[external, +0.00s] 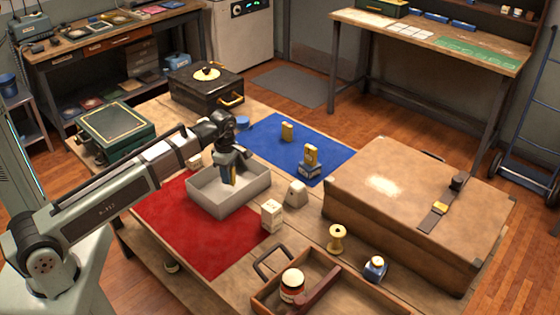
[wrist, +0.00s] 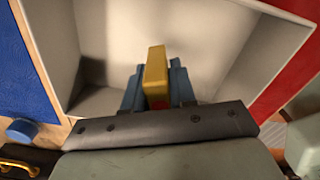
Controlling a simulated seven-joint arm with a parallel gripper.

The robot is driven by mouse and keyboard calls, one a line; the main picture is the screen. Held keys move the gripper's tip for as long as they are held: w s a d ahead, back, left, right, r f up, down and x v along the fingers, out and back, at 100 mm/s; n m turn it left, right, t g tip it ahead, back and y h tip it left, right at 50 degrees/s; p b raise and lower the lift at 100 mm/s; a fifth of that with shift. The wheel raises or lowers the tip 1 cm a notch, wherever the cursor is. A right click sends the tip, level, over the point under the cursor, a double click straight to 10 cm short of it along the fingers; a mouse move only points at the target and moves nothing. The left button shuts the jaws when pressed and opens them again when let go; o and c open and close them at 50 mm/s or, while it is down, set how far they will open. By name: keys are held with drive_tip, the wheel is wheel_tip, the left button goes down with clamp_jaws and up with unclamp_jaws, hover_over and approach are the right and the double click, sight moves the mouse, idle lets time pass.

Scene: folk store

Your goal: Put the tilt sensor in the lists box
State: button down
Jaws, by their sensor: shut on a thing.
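My gripper (external: 230,178) reaches down into the open pale grey box (external: 206,203) on the table, its blue fingers shut on a narrow yellow block. In the wrist view the yellow block (wrist: 155,72) stands between the two fingers (wrist: 156,88), with a red patch near its lower end. The same pale box (wrist: 215,40) surrounds it there, and its visible floor looks empty. I see no readable label on block or box, so I cannot confirm which is the tilt sensor or lists box. Whether the block touches the floor is unclear.
The box stands between a red mat (external: 205,240) and a blue mat (external: 270,147). A pale block (external: 271,215) and a grey weight (external: 296,194) are nearby. A large brown case (external: 400,195) fills the right side.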

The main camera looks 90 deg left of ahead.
drive_tip(key=shift+f, duration=1.4)
drive_tip(key=shift+f, duration=0.15)
drive_tip(key=c, duration=0.9)
unclamp_jaws()
wheel_tip(320, 180, up, 12)
drive_tip(key=shift+r, duration=0.2)
